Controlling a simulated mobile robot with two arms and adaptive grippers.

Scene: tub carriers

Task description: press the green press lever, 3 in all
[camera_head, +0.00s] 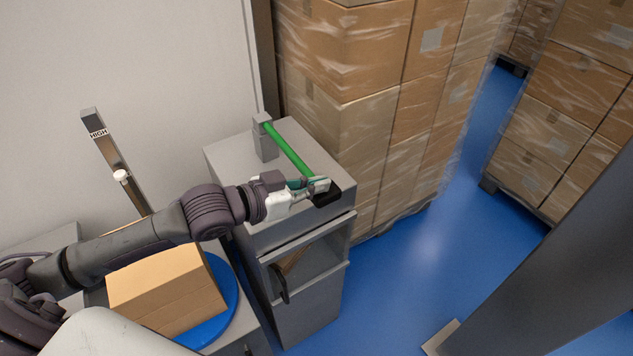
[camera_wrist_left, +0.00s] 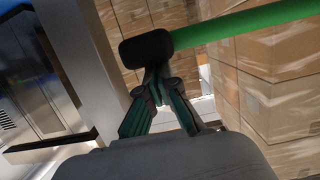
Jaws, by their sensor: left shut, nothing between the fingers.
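The green press lever (camera_head: 287,147) is hinged on a short grey post on top of a grey cabinet. It slopes down toward the cabinet's front edge and ends in a black grip (camera_head: 328,197). My left gripper (camera_head: 318,185) is shut and empty at the lever's grip end, partly overlapping it. In the left wrist view the closed fingertips (camera_wrist_left: 155,72) are right at the black grip (camera_wrist_left: 146,48), and the green bar (camera_wrist_left: 255,22) runs off to the right. Whether the fingers touch the grip is unclear. My right gripper is not in view.
The grey cabinet (camera_head: 230,157) has an open bay in its front. A cardboard box (camera_head: 165,285) sits on a blue round plate (camera_head: 222,315) at the left. A post marked HIGH (camera_head: 112,150) stands behind it. Wrapped box stacks (camera_head: 375,60) stand close behind the cabinet.

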